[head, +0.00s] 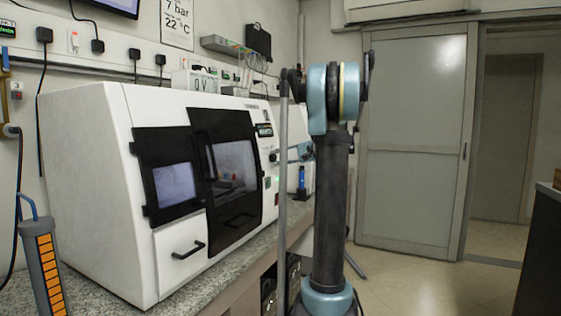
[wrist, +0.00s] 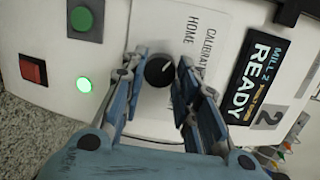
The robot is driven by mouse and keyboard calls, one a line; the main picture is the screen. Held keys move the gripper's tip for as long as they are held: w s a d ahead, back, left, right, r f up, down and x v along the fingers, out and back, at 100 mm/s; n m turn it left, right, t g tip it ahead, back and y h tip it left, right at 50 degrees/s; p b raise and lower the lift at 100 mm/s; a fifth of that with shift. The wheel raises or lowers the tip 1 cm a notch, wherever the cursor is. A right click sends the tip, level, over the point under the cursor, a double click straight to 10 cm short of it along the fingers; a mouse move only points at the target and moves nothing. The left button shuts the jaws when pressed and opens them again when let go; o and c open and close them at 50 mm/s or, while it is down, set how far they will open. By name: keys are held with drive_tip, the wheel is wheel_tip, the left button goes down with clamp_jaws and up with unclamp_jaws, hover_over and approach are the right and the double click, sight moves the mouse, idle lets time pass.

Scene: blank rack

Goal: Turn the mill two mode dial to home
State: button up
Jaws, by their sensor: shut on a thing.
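The mode dial (wrist: 158,71) is a small round black knob with a pale pointer line, on a white panel in the wrist view. The line slants towards the upper right. The printed words HOME (wrist: 191,30) and CALIBRATE (wrist: 209,55) run sideways up and right of it. A display (wrist: 258,77) reads MILL 2 READY. My gripper (wrist: 160,69) has one blue finger on each side of the dial and is shut on it. In the head view, my arm hides the gripper and dial; part of a second white machine (head: 293,140) shows behind it.
Near the dial are a lit green lamp (wrist: 84,84), a red switch (wrist: 33,69) and a green button (wrist: 82,19). A large white mill (head: 85,190) with black doors stands on the granite counter (head: 195,290). The floor before the sliding door (head: 413,140) is clear.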

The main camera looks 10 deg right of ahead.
drive_tip(key=shift+s+a+f, duration=0.2)
drive_tip(key=o, duration=1.1)
drive_tip(key=shift+w+d+r, duration=0.1)
drive_tip(key=shift+d, duration=0.1)
drive_tip(key=v, duration=1.1)
drive_tip(key=shift+d, duration=0.3)
drive_tip(key=shift+s+a, duration=0.1)
drive_tip(key=shift+s, duration=0.15)
